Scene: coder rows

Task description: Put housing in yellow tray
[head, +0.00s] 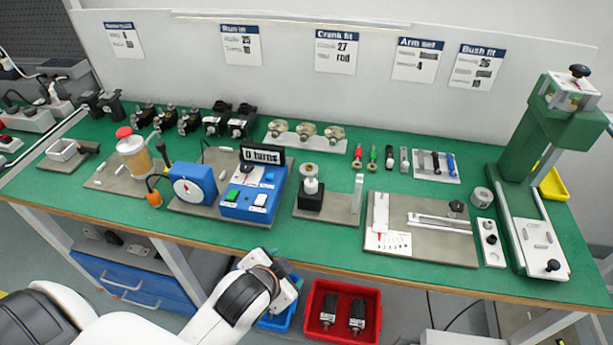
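The yellow tray (553,185) is at the far right of the green bench, partly hidden behind the green press. No part carries a readable housing label. Black housing-like parts (240,121) stand in a row at the back left of the bench. Two more dark block-shaped parts (357,314) stand in a red bin (372,334) below the bench. My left gripper (287,300) is low in front of the bench edge, above a blue bin; its fingers are too unclear to tell open from shut. My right gripper is out of view.
The green press (530,190) stands tall at the right. A blue counter box (254,195), a dial unit (193,184) and grey fixture plates (420,240) crowd the bench. A white backboard (290,70) closes the rear. The blue bin (277,322) is on the floor.

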